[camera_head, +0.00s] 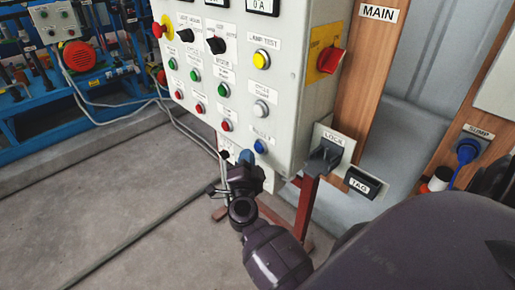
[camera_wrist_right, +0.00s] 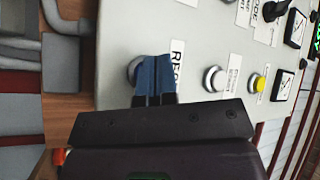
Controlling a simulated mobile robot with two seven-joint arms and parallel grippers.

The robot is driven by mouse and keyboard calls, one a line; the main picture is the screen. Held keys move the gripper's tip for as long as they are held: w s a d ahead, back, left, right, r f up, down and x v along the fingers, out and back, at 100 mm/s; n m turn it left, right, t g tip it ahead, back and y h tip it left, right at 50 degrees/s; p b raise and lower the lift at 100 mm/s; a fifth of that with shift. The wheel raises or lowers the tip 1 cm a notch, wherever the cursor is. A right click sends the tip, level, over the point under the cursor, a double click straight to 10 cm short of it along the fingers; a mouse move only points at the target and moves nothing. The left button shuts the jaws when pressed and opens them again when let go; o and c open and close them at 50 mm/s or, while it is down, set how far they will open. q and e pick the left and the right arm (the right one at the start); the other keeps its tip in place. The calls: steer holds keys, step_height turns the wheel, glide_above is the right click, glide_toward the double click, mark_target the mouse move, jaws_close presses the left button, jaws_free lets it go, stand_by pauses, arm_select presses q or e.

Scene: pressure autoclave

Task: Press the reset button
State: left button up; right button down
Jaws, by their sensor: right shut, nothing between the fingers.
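The blue reset button (camera_head: 260,146) sits low on the front of the light grey control panel (camera_head: 285,110), under a small label. My right gripper (camera_head: 246,158) is shut and empty, its blue fingertips just left of and below the button in the head view. In the right wrist view the shut fingertips (camera_wrist_right: 155,76) lie in front of the panel, beside a partly covered label starting "RE". The grey rim of the button (camera_wrist_right: 131,68) shows behind them; the fingers hide most of it. I cannot tell whether they touch it. My left gripper is not in view.
Above the button are a white button (camera_head: 261,109) and a yellow lamp-test button (camera_head: 261,60). Red and green buttons stand to the left. A lock hasp (camera_head: 325,157) and red-yellow switch (camera_head: 329,60) are on the right. The concrete floor (camera_head: 110,215) is open at left.

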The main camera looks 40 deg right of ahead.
steer(key=shift+a, duration=0.1)
steer(key=a, duration=0.4)
steer(key=shift+s+a, duration=0.2)
steer(key=shift+a, duration=0.2)
stand_by(1.0)
steer(key=w+a+r+n+t+y, duration=0.2)
steer(key=a+n+t+y, duration=0.3)
steer(key=n+y, duration=0.1)
steer(key=s+a+f+n+g+y, duration=0.1)
steer(key=s+a+f+n+y, duration=0.2)
steer(key=n+y, duration=0.5)
steer(key=s+d+f+n+g, duration=0.2)
steer(key=s+f+n+g, duration=0.1)
steer(key=s+f, duration=0.6)
steer(key=s+d+f+n+g, duration=0.3)
steer(key=s+f+g, duration=0.2)
steer(key=s+f, duration=0.4)
steer(key=shift+s+d+n+h, duration=0.3)
steer(key=shift+n, duration=0.1)
